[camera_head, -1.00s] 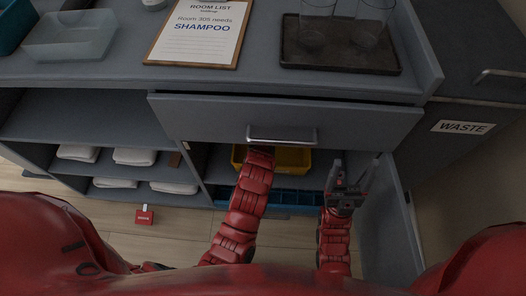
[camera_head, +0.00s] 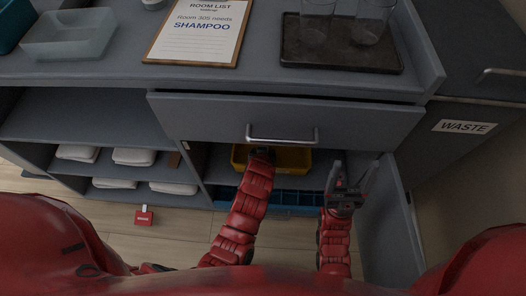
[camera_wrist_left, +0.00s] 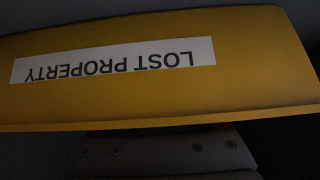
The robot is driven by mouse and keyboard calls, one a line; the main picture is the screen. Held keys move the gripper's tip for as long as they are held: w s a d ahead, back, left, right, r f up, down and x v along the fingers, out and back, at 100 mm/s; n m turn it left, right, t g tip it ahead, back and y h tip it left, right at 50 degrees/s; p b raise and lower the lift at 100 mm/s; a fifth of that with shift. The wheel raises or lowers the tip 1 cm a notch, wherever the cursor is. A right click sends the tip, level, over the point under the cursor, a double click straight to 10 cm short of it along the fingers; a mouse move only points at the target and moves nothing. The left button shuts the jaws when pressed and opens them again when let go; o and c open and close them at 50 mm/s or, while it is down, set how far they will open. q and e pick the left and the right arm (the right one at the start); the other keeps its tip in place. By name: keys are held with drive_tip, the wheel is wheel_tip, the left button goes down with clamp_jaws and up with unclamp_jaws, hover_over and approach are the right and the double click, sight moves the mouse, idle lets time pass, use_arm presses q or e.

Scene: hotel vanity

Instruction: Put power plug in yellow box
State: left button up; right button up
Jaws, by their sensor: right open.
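The yellow box (camera_head: 292,158) sits inside the open cabinet under the drawer. It fills much of the left wrist view (camera_wrist_left: 240,85), where its "LOST PROPERTY" label appears upside down. My left gripper (camera_head: 262,153) is at the front of the box; its fingers are hidden, so I cannot tell their state or whether they hold anything. My right gripper (camera_head: 347,180) is open and empty, right of the box near the cabinet opening. I cannot make out a power plug in any view.
A blue crate (camera_head: 283,198) lies low in the cabinet. The drawer handle (camera_head: 282,138) juts out above the opening, and an open door (camera_head: 385,220) stands at right. Shelves with white towels (camera_head: 135,157) are at left. A small red tag (camera_head: 143,215) is on the floor.

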use_arm(q)
drive_tip(key=shift+r, duration=0.15)
drive_tip(key=shift+s+r, duration=0.1)
drive_tip(key=shift+r, duration=0.05)
drive_tip(key=p+v, duration=0.1)
drive_tip(key=v, duration=1)
drive_tip(key=shift+s+r, duration=0.2)
drive_tip(key=shift+s, duration=0.05)
